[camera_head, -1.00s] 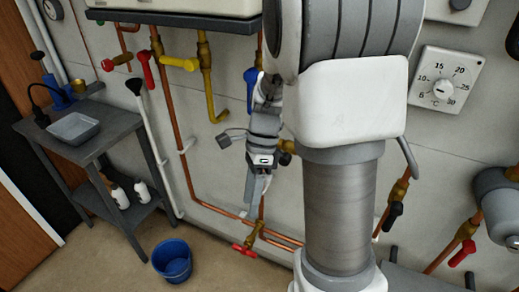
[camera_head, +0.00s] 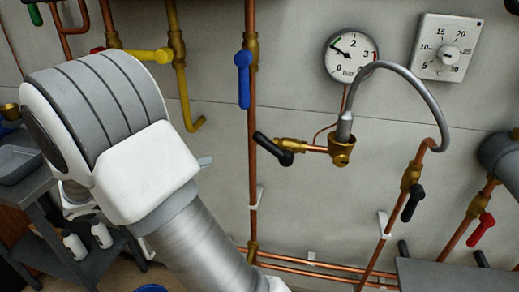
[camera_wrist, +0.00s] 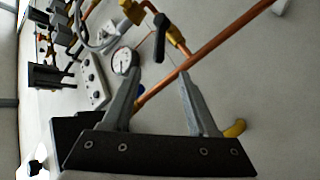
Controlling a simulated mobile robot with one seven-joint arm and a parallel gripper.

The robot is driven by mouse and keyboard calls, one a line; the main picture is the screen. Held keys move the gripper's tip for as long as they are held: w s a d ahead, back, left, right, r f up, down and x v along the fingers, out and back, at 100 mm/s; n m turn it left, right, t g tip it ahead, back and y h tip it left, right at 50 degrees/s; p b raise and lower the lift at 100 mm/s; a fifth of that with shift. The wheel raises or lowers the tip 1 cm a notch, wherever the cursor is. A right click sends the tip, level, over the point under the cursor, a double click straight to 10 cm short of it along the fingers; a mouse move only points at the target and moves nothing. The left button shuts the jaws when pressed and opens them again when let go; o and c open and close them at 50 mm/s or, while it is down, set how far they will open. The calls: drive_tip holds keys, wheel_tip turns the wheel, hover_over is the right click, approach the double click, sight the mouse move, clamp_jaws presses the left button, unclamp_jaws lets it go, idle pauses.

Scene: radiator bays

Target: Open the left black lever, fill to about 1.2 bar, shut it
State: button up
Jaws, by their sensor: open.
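The left black lever (camera_head: 272,149) sits on a brass valve (camera_head: 290,144) on a short branch off the tall copper pipe. It lies slanted to that branch. In the wrist view the black lever (camera_wrist: 161,28) shows beyond the fingertips, apart from them. The round gauge (camera_head: 351,55) hangs above; its needle points up-left, roughly near 1 bar, exact reading unclear. It also shows in the wrist view (camera_wrist: 123,61). A grey hose (camera_head: 438,112) arches into the brass cup. My gripper (camera_wrist: 160,72) is open and empty.
A blue lever (camera_head: 243,78) is on the tall pipe, a yellow lever (camera_head: 150,55) further left. A second black lever (camera_head: 413,203) and a red lever (camera_head: 479,230) are at right. A thermostat dial (camera_head: 447,47) is beside the gauge. Wall between gauge and blue lever is clear.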

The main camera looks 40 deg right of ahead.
sight(268, 150)
drive_tip(key=d, duration=0.5)
drive_tip(key=s+d+b, duration=0.1)
drive_tip(key=d, duration=0.5)
drive_tip(key=s+d, duration=0.1)
drive_tip(key=d, duration=0.5)
drive_tip(key=shift+s+d, duration=0.15)
drive_tip(key=shift+s, duration=0.1)
clamp_jaws()
idle(0.6)
